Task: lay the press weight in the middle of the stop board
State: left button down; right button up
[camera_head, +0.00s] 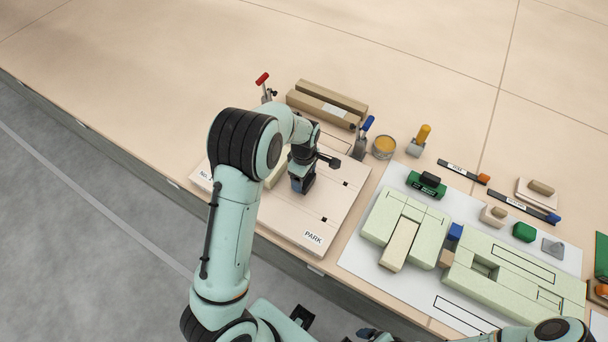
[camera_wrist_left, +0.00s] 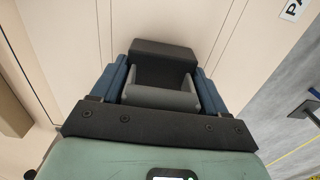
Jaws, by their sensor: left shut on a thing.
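The press weight (camera_wrist_left: 163,72), a dark block with a grey grip, sits between the blue fingers of my left gripper (camera_wrist_left: 160,92) in the left wrist view. In the head view my left gripper (camera_head: 302,178) points down over the pale board marked PARK (camera_head: 338,207), which I take to be the stop board. My wrist and fingers hide most of the weight there. I cannot tell whether it touches the board. A dark end at the bottom edge may be my right gripper (camera_head: 375,334); its fingers do not show clearly.
Cardboard-coloured bars (camera_head: 328,103), a red-handled clamp (camera_head: 264,84) and a blue-handled clamp (camera_head: 363,138) stand along the board's far side. Right of it, a white sheet (camera_head: 375,262) holds pale green blocks (camera_head: 428,222). The far table (camera_head: 400,50) is clear.

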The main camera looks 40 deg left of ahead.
pick_arm(q)
jog(key=shift+w+f, duration=0.1)
jog(key=shift+f, duration=0.1)
pick_arm(e)
jog(key=shift+s+f, duration=0.1)
jog(key=shift+f, duration=0.05)
pick_arm(q)
jog(key=shift+c, duration=1.2)
grip_release()
jog(key=shift+o, duration=1.2)
jog(key=shift+f, duration=0.1)
notch_tip(320, 180, up, 14)
jog(key=shift+f+p, duration=0.2)
jog(key=shift+p, duration=0.4)
pick_arm(e)
jog(key=shift+w+r, duration=0.55)
jog(key=shift+r, duration=0.3)
jog(key=shift+s, duration=0.1)
